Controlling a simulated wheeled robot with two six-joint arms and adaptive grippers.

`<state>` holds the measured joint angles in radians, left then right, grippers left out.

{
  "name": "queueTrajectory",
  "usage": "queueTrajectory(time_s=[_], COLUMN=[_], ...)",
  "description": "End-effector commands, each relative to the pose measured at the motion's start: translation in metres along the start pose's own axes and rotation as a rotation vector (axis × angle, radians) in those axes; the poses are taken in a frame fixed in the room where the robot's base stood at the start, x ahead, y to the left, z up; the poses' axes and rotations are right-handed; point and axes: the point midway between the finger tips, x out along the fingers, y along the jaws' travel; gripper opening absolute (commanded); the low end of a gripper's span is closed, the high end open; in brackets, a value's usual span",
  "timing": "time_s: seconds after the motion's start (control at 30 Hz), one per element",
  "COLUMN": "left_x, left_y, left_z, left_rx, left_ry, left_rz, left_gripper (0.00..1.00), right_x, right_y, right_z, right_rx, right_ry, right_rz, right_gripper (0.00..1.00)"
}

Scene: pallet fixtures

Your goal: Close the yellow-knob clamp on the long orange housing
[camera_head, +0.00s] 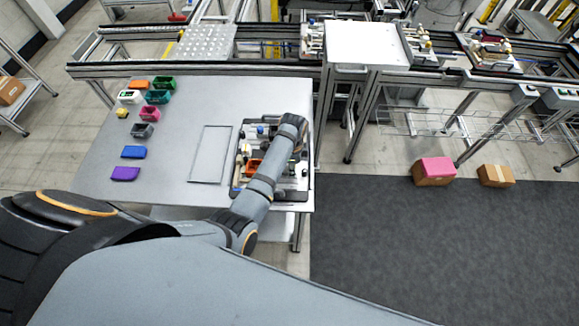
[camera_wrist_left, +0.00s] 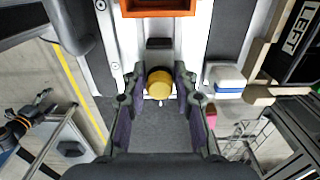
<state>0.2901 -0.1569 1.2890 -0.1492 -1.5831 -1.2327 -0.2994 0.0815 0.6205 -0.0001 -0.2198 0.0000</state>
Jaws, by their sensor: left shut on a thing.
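The orange housing (camera_head: 253,166) sits on the dark pallet fixture, partly hidden by my left arm in the head view. Its near end also shows at the top of the left wrist view (camera_wrist_left: 158,9). The yellow knob (camera_wrist_left: 159,83) of the clamp is at the centre of the wrist view, below the housing. My left gripper (camera_wrist_left: 159,92) has one finger on each side of the knob and is shut on it. In the head view the arm hides the knob and fingertips. My right gripper is not in view.
A blue-and-white block (camera_wrist_left: 226,79) stands close to the right finger. The grey table (camera_head: 185,106) holds several coloured bins on its left and a flat rectangular plate (camera_head: 210,154) beside the fixture. A conveyor runs behind; cartons (camera_head: 433,172) lie on the floor to the right.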

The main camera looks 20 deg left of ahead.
Motion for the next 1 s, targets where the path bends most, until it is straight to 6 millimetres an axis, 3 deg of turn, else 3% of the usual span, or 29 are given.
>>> queueTrajectory(time_s=[0.63,0.67,0.77,1.0], left_x=[-0.002,-0.001,-0.001,-0.001], left_y=[-0.001,-0.001,-0.001,-0.001], left_z=[0.022,0.023,0.022,0.022], left_rx=[-0.001,-0.001,-0.001,0.000], left_ry=[0.000,0.000,0.001,0.000], left_rz=[-0.004,-0.004,-0.003,-0.002], left_gripper=[0.00,0.29,0.43,0.43], right_x=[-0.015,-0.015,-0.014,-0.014], right_y=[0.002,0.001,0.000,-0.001], right_z=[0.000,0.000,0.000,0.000], right_rx=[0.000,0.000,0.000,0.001], right_ry=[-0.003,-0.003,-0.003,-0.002], right_rz=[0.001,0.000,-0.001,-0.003], right_gripper=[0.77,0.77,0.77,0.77])
